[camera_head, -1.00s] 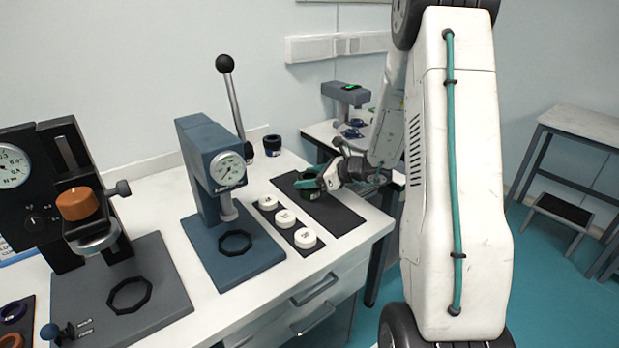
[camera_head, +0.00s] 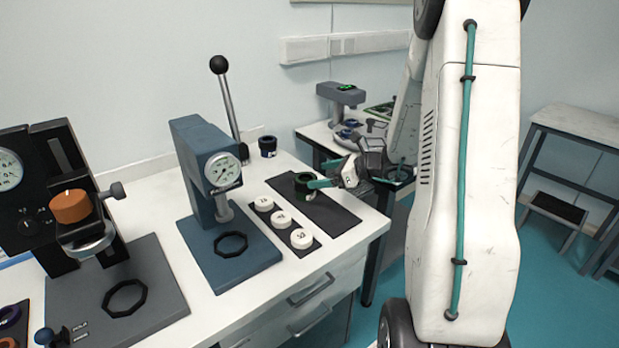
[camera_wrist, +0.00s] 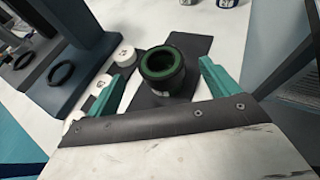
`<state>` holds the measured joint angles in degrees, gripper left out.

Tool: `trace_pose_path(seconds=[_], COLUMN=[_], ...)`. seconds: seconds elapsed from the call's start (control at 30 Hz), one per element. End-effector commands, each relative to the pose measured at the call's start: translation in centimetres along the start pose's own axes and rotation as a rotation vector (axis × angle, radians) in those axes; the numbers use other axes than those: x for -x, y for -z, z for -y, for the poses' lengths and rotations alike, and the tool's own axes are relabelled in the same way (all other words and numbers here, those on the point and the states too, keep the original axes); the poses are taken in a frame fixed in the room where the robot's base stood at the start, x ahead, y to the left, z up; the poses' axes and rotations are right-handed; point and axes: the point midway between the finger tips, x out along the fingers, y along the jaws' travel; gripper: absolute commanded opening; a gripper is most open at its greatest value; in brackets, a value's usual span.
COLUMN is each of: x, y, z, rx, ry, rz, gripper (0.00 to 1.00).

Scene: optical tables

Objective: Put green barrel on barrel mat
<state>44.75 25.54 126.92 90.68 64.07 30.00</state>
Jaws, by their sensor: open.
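The green barrel (camera_head: 303,183) is a short dark cylinder with a green ring on its top. It stands upright on the long dark barrel mat (camera_head: 335,216), towards the mat's far end. In the wrist view the barrel (camera_wrist: 163,70) shows its open top between my teal fingers, and the mat (camera_wrist: 197,48) lies under and behind it. My gripper (camera_wrist: 165,84) is open, with one finger on each side of the barrel and a gap showing on both sides. In the head view my gripper (camera_head: 322,187) is right beside the barrel and partly overlaps it.
Three white round weights (camera_head: 282,221) lie on a strip left of the mat. A blue press (camera_head: 205,170) with a gauge stands further left. A dark blue barrel (camera_head: 267,146) stands behind the mat. The mat's near end is clear.

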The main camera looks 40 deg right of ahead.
Motion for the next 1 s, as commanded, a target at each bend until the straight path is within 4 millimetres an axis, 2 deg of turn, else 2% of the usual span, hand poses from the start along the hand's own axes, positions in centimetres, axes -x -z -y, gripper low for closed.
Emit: trace_pose_path(seconds=[0.03, 0.2, 0.37, 0.47, 0.57, 0.73, 0.8, 0.9, 1.0], x=[1.3, 4.1, 5.4, 5.1, 4.2, 3.9, 4.8, 6.7, 9.2], y=[0.0, 0.0, -0.1, -1.5, -4.3, -9.0, -9.9, -10.5, -10.4], z=[0.1, 0.1, -0.1, -1.8, -5.8, -16.7, -20.9, -26.1, -30.1], rx=[-0.001, 0.0, 0.006, 0.071, 0.235, 0.678, 0.87, 1.145, 1.422], ry=[0.005, 0.003, -0.004, -0.052, -0.171, -0.477, -0.603, -0.775, -0.935], rz=[-0.001, -0.001, -0.001, -0.016, -0.054, -0.143, -0.176, -0.221, -0.267], gripper=[0.87, 0.87, 0.87, 0.87, 0.87, 0.87, 0.87, 0.87, 0.87])
